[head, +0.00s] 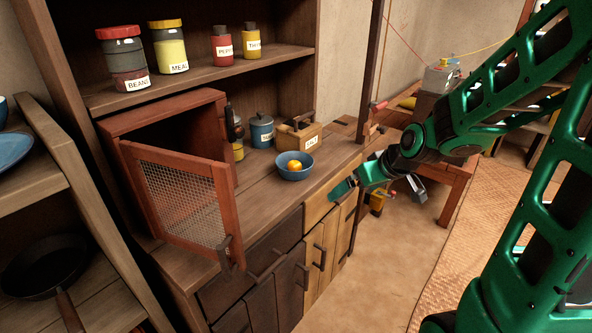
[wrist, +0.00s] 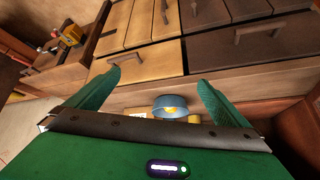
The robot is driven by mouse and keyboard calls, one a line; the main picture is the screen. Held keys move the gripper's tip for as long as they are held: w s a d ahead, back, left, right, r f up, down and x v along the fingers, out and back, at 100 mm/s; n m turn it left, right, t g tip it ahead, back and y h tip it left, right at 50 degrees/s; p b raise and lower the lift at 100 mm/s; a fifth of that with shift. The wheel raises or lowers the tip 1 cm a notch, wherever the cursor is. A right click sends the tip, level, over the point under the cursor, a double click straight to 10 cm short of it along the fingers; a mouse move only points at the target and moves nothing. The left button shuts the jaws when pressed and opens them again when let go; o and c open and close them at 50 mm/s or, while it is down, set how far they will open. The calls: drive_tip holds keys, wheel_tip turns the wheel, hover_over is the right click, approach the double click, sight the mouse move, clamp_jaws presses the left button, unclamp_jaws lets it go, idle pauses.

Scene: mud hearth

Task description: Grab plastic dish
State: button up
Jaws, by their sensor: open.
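A small blue bowl (head: 293,174), which looks like the dish, stands upright on the wooden counter with a round orange-yellow thing (head: 294,165) in it. A blue plate (head: 30,158) lies on the left shelf, partly cut off; I cannot tell which of the two is plastic. My gripper (head: 345,189) is open and empty at the counter's front edge, to the right of the bowl and apart from it.
A mesh-doored cabinet (head: 186,200) stands open left of the bowl. Behind the bowl are a salt box (head: 299,135) and a blue lidded pot (head: 262,131). Several jars line the shelf (head: 205,75) above. Drawers with handles (head: 265,265) are below the counter. The counter just around the bowl is clear.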

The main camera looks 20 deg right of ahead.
drive_tip(key=w+a+t, duration=0.2)
drive_tip(key=w, duration=0.2)
drive_tip(key=w+a+n+t+y, duration=0.1)
drive_tip(key=w+a, duration=0.2)
drive_tip(key=w, duration=0.2)
drive_tip(key=w+a+t+y, duration=0.1)
drive_tip(key=w+a+t, duration=0.1)
drive_tip(key=w, duration=0.3)
drive_tip(key=shift+w+a+r+n+t, duration=0.2)
drive_tip(key=shift+a+n+t, duration=0.1)
drive_tip(key=shift+a+n, duration=0.15)
drive_tip(key=x, duration=0.5)
drive_tip(key=shift+w+f, duration=0.1)
drive_tip(key=shift+w, duration=0.1)
drive_tip(key=shift+x, duration=2.6)
drive_tip(key=shift+s+a+f, duration=0.1)
drive_tip(key=shift+s, duration=0.05)
drive_tip(key=c, duration=0.7)
